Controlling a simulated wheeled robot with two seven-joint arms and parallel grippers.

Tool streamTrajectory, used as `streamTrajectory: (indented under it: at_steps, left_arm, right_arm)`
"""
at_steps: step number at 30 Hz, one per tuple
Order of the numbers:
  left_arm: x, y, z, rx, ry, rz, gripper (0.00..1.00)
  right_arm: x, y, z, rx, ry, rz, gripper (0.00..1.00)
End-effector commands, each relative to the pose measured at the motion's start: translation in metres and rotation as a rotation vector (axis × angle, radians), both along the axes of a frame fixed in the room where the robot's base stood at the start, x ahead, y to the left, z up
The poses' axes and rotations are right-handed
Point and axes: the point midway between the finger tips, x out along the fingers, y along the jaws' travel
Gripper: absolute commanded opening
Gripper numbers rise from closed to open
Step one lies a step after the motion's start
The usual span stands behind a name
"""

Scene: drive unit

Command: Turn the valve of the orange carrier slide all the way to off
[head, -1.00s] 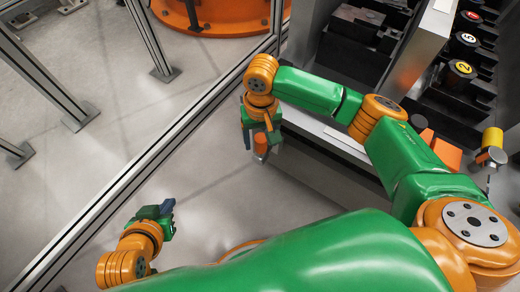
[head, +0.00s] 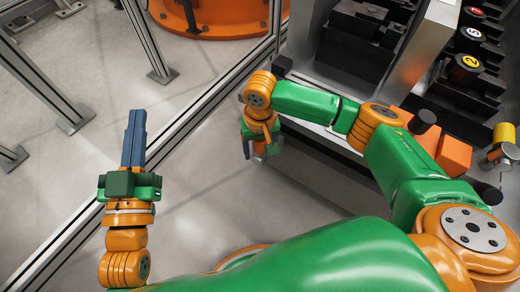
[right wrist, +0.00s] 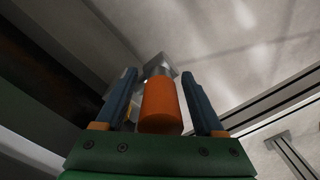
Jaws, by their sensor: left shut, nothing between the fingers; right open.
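In the right wrist view an orange cylindrical valve handle (right wrist: 161,103) stands between the two blue fingers of my right gripper (right wrist: 160,95). A grey metal fitting (right wrist: 157,68) shows behind it. The fingers are open, with a visible gap on each side of the handle. In the head view my right gripper (head: 261,153) points down beside the machine's lower front edge; its fingers and wrist mostly hide the valve there. My left gripper (head: 134,140) is shut and empty, out over the floor at the left, far from the valve.
A yellow cylinder on a metal fitting (head: 503,135) is at the far right. Orange blocks (head: 453,155) and black slides with numbered discs (head: 466,63) are on the machine, near my right arm. A metal fence rail (head: 190,125) runs diagonally on the left. Floor between the grippers is clear.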

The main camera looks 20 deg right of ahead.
Motion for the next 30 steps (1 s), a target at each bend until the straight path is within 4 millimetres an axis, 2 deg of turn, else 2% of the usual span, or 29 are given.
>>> streamTrajectory:
  at_steps: [10, 18, 30]
  left_arm:
    - [-0.0017, -0.0006, 0.0063, -0.007, -0.032, -0.003, 0.00]
    - [-0.0016, -0.0005, 0.0059, -0.007, -0.031, -0.003, 0.00]
    - [-0.0015, -0.0005, 0.0057, -0.007, -0.030, -0.003, 0.00]
  right_arm:
    - [0.0000, -0.0001, -0.0013, 0.000, 0.000, 0.000, 0.70]
    - [0.0001, 0.0000, -0.0012, 0.000, 0.000, 0.000, 0.00]
    - [0.0002, -0.0001, -0.0011, 0.000, -0.001, 0.000, 0.00]
